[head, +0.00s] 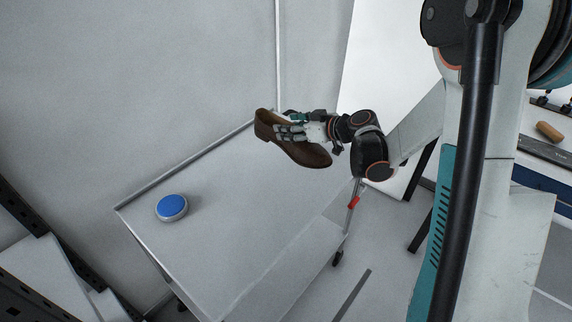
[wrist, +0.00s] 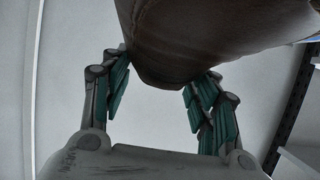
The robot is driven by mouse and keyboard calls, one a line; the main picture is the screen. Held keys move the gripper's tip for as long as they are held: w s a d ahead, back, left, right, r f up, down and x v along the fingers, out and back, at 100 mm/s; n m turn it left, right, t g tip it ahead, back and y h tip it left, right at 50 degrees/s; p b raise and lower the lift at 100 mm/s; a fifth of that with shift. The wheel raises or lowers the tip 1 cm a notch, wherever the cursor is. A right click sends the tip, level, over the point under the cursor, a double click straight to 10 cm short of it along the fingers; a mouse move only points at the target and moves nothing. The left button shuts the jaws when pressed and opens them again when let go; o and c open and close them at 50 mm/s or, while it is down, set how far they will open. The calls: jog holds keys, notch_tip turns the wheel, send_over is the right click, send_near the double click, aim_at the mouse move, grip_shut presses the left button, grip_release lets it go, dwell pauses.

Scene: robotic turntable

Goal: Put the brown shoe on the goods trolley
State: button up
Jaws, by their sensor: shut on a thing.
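The brown shoe (head: 315,154) is in my gripper (head: 290,132), held above the far right part of a flat grey trolley top (head: 240,215). In the wrist view the shoe (wrist: 200,35) fills the top of the picture. The fingers of my gripper (wrist: 165,85) press on it from both sides. The head view does not clearly show the gap between the shoe and the trolley top. The trolley has a raised rim along its far side and a leg with a red part (head: 353,202) at the right.
A round blue-topped device (head: 172,207) sits on the left of the trolley top. The rest of the top is clear. A wall stands behind it. Black perforated shelving (head: 40,222) is at the lower left. A brown object (head: 549,131) lies on a surface at the right edge.

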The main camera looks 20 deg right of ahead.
aim_at(320, 162)
notch_tip(320, 162, down, 12)
jog(key=b, duration=0.3)
jog(key=shift+f+b, duration=0.1)
jog(key=shift+b, duration=0.25)
jog(key=shift+f, duration=0.1)
jog(key=o, duration=1.4)
jog(key=shift+c, duration=0.2)
jog(key=p+v, duration=0.2)
jog(key=v, duration=1)
jog(key=shift+p, duration=0.4)
